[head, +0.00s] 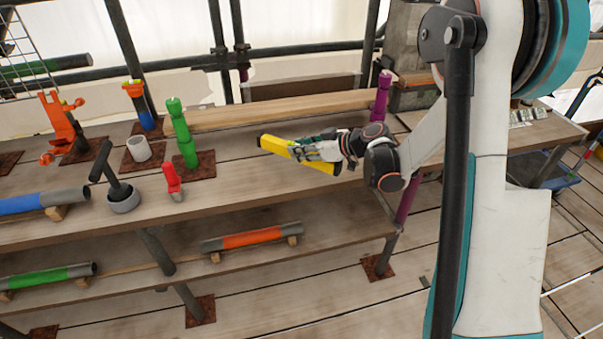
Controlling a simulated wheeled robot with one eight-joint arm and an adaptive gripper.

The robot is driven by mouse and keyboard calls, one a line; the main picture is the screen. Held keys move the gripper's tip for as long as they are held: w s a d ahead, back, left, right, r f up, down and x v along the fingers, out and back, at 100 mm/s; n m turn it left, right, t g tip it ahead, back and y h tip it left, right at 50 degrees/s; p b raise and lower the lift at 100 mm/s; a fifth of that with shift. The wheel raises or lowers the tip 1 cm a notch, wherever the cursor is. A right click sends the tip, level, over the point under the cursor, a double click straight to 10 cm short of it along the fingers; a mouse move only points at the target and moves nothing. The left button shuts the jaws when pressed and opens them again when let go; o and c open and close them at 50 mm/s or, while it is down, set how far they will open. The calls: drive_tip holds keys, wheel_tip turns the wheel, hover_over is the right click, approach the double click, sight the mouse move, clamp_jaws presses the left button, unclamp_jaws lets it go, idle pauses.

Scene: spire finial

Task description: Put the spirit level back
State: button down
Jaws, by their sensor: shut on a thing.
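The spirit level is a yellow bar (272,145) with dark ends, in the head view near the middle. My gripper (303,151) is shut on it and holds it over the right part of the wooden bench top (238,200). The level slants from upper left to lower right. My gripper covers part of its upper side. I cannot tell exactly how high above the boards it is.
A green post (182,135), a red tool (173,182), a grey cup (139,149) and a grey bowl with a black handle (122,196) stand to the left. A timber beam (280,108) lies behind. A purple post (381,98) stands at the right. A lower shelf holds coloured tubes.

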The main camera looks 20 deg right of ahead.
sight(340, 164)
wheel_tip(340, 164, down, 7)
drive_tip(key=shift+r+b, duration=0.15)
drive_tip(key=shift+b, duration=1)
drive_tip(key=shift+r, duration=0.1)
drive_tip(key=c, duration=1.3)
unclamp_jaws()
drive_tip(key=shift+s+d, duration=0.1)
drive_tip(key=p+v, duration=0.4)
drive_tip(key=v, duration=0.7)
drive_tip(key=shift+s+d+r, duration=0.2)
drive_tip(key=shift+s+d, duration=0.05)
drive_tip(key=shift+s, duration=0.05)
